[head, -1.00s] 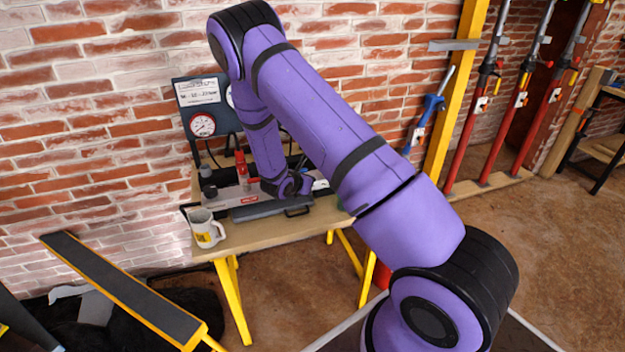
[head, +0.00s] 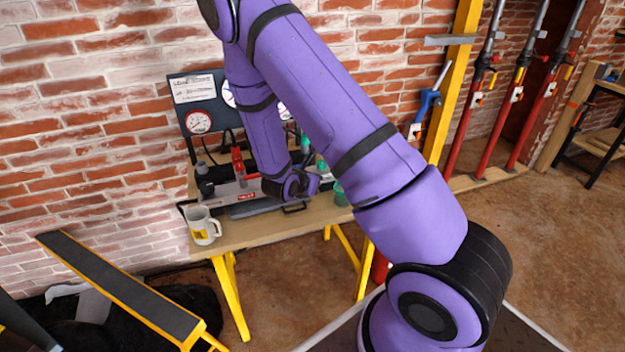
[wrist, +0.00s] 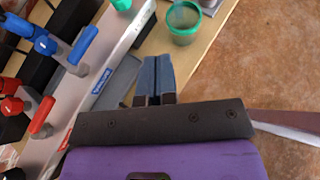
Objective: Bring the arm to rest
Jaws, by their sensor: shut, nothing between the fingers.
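My purple arm crosses the head view from lower right to upper left, then bends down toward the workbench (head: 255,235). Its wrist end is above the bench, and my fingers are hidden there behind the arm. In the wrist view my gripper (wrist: 156,75) shows two blue-grey fingers pressed together with nothing between them.
A green cup (wrist: 184,22) stands near the bench edge. Red props (head: 475,125) lean at right. Floor is open at right.

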